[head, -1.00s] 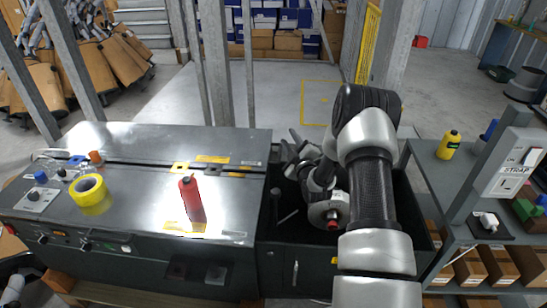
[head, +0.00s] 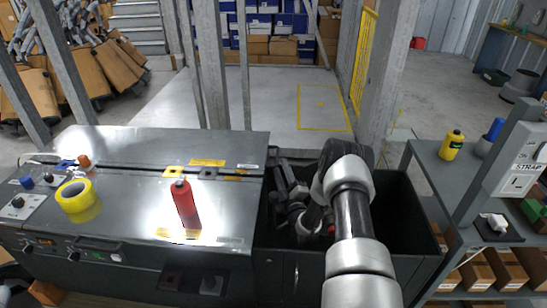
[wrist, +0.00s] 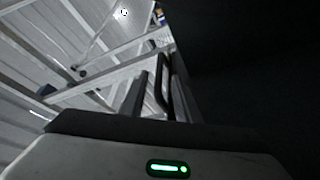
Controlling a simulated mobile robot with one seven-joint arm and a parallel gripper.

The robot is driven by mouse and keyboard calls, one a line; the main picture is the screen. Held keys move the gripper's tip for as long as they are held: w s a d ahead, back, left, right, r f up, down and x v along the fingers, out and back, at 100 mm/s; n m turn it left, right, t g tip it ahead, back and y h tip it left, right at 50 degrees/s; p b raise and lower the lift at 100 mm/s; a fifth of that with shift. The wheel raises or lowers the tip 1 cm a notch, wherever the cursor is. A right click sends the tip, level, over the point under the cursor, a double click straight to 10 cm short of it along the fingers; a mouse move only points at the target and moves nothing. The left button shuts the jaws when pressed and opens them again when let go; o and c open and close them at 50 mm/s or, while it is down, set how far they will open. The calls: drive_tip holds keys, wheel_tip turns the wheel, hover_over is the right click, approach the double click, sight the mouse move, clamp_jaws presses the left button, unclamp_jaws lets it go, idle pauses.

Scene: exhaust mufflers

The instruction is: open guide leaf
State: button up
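I cannot pick out the guide leaf for certain. A dark open-topped bay (head: 398,240) adjoins the right end of the steel-topped bench. My gripper (head: 284,180) is at the bay's left side, close to the bench end, with my arm reaching over the bay. In the wrist view my gripper (wrist: 160,90) has its two fingers apart. A black loop-shaped handle (wrist: 164,72) shows between or just beyond them, and I cannot tell whether they touch it. A black surface (wrist: 250,90) fills the right of that view.
The steel bench (head: 140,190) carries a red bottle (head: 185,198) and a yellow tape roll (head: 76,194). A grey post (head: 208,65) rises behind it. Open floor lies behind.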

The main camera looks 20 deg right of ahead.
sight(277, 154)
drive_tip(key=b+x, duration=0.1)
drive_tip(key=x, duration=0.5)
drive_tip(key=shift+w+d+r, duration=0.1)
drive_tip(key=shift+w, duration=0.25)
clamp_jaws()
